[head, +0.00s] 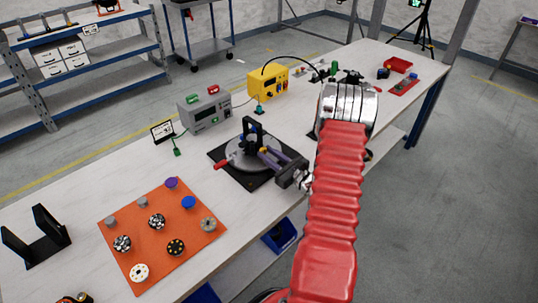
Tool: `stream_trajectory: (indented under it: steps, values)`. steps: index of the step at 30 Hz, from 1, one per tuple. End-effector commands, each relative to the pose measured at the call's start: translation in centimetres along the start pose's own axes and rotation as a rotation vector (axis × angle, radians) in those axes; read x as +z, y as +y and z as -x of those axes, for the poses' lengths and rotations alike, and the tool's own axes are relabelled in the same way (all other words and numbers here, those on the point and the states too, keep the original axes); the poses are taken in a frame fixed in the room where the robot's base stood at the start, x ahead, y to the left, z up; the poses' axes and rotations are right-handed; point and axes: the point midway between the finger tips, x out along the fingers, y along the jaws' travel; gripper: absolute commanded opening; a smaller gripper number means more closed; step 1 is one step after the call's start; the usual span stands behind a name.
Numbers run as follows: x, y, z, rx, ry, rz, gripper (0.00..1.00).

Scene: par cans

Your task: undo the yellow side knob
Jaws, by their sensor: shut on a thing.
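The par can (243,153) is a round grey body with a black upright bracket, standing on a black square base (257,184) on the bench. A red knob (222,165) sticks out on its left side. The yellow side knob (263,150) shows as a small yellow patch on its right side, mostly hidden by the fingers. My gripper (267,154) reaches in from the right with dark purple-grey fingers and is shut on the yellow knob. How deep the knob sits in its socket cannot be seen.
An orange mat (190,244) with several round parts lies at the front left, beside a black cradle (36,238). A grey power unit (205,112) and a yellow one (268,84) stand behind the par can. A small sign (162,131) stands at the back edge.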

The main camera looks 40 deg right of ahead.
Motion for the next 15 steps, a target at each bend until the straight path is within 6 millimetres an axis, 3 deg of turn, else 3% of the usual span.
stream_trajectory:
  steps: [15]
  values:
    - [-0.02, 0.27, -0.04, 0.004, -0.001, 0.332, 0.01]
